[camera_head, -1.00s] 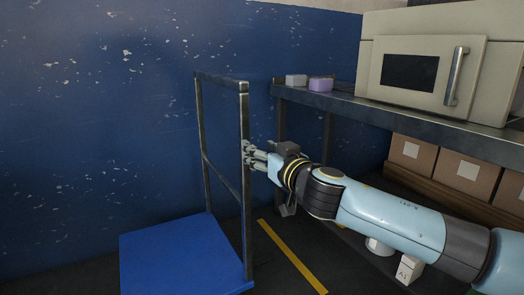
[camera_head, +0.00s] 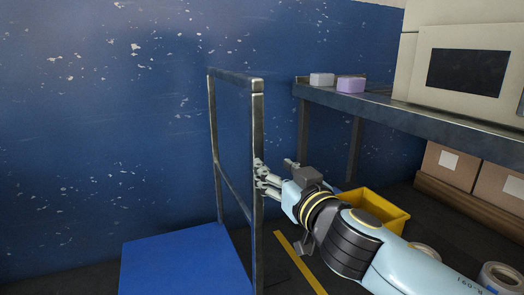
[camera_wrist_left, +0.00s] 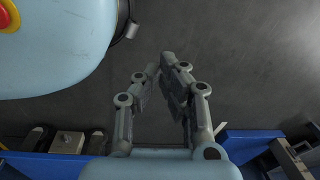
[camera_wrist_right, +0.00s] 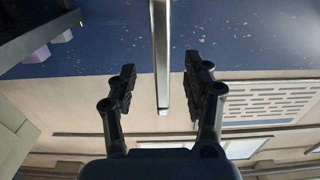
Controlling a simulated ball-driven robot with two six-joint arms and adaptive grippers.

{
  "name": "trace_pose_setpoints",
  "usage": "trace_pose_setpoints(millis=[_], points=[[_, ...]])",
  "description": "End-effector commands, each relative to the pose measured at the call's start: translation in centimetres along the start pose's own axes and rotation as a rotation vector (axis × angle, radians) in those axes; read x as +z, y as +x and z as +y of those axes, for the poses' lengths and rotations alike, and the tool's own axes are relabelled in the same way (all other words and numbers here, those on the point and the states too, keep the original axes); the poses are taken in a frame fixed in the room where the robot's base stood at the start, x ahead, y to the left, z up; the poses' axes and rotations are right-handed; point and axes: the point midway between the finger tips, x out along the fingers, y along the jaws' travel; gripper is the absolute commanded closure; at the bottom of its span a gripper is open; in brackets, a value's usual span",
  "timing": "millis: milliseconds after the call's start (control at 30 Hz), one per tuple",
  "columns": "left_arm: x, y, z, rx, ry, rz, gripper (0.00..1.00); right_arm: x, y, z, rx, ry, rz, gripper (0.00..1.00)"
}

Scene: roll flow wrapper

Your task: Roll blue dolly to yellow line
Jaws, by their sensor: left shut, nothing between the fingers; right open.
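The blue dolly has a flat blue deck (camera_head: 185,262) and a dark metal handle frame (camera_head: 258,190) standing on its right side. The yellow line (camera_head: 299,262) runs along the dark floor just right of the dolly. My right gripper (camera_head: 262,178) is at the near post of the handle frame. In the right wrist view, the open fingers of the right gripper (camera_wrist_right: 158,85) stand on either side of the metal post (camera_wrist_right: 160,50), with gaps showing at both sides. My left gripper (camera_wrist_left: 168,65) shows only in the left wrist view, shut and empty above dark floor.
A metal workbench (camera_head: 400,108) with a beige oven-like machine (camera_head: 465,70) and small white and purple blocks stands at right. A yellow bin (camera_head: 375,208) and cardboard boxes (camera_head: 452,165) are below it. A scuffed blue wall (camera_head: 100,120) closes the back.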

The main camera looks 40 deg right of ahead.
Motion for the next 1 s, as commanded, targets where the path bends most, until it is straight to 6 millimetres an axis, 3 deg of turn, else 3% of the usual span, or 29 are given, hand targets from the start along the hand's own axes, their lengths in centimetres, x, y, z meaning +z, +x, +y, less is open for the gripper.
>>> trace_pose_setpoints(millis=[133,400,600,1000], points=[[0.0,0.3,-0.1,-0.002,0.0,0.006,1.0,0.3,1.2,0.0,0.002,0.005,-0.008,0.5],[1.0,1.6,-0.3,-0.003,-0.003,0.003,1.0,0.4,6.6,0.1,0.003,0.004,-0.008,0.5],[1.4,2.0,-0.4,-0.003,-0.003,0.001,1.0,0.5,9.5,0.1,0.002,0.004,-0.01,0.5],[1.5,2.1,-0.4,-0.003,-0.003,0.003,1.0,0.6,10.5,0.1,0.002,0.003,-0.011,0.5]])
